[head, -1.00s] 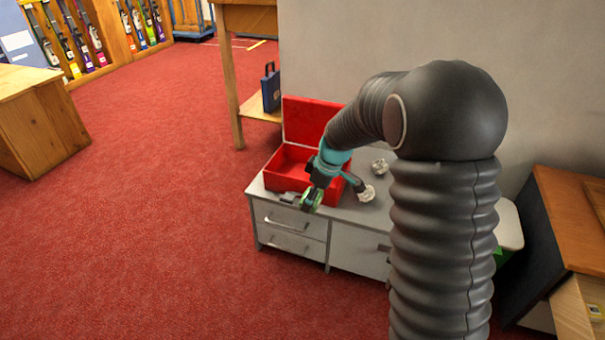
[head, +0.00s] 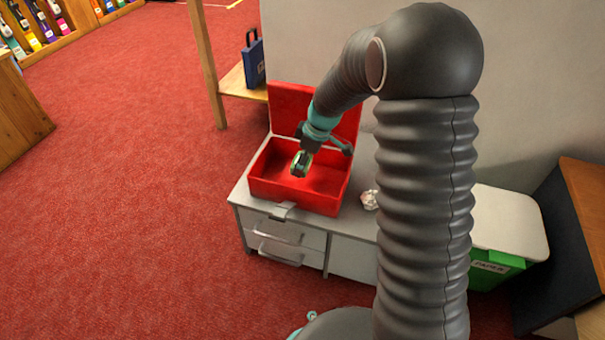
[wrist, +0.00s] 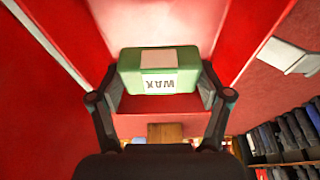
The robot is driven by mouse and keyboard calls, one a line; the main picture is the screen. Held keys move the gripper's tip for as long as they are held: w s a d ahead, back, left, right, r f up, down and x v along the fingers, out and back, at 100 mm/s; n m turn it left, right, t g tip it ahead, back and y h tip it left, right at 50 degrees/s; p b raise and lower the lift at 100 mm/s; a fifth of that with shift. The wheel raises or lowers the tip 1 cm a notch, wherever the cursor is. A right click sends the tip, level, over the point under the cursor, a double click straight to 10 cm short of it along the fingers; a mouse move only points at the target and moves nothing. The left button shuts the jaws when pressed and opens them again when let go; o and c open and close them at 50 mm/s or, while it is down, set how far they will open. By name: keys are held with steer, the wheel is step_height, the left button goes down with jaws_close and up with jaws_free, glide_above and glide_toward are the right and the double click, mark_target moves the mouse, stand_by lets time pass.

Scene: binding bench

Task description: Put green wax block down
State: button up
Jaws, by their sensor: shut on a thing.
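My gripper (head: 300,165) is over the open red box (head: 322,201) in the head view. In the wrist view my gripper (wrist: 160,85) is shut on a green wax block (wrist: 130,80), with one finger at each end of it. The block has a pale label reading "WAX". Red box surfaces fill much of the wrist view around the block. Whether the block touches the box floor cannot be told. In the head view the block is small and mostly hidden by the fingers.
The red box stands on a grey cabinet (head: 345,257) with its lid (head: 290,103) raised against the wall. A crumpled white thing (head: 369,200) lies right of the box. A green bin (head: 494,268) stands farther right. A blue case (head: 254,62) sits on a wooden shelf.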

mark_target(300, 182)
steer(key=shift+f, duration=2.95)
steer(key=shift+f+b, duration=0.15)
steer(key=shift+b, duration=0.25)
steer(key=o, duration=1.1)
steer(key=shift+o, duration=0.2)
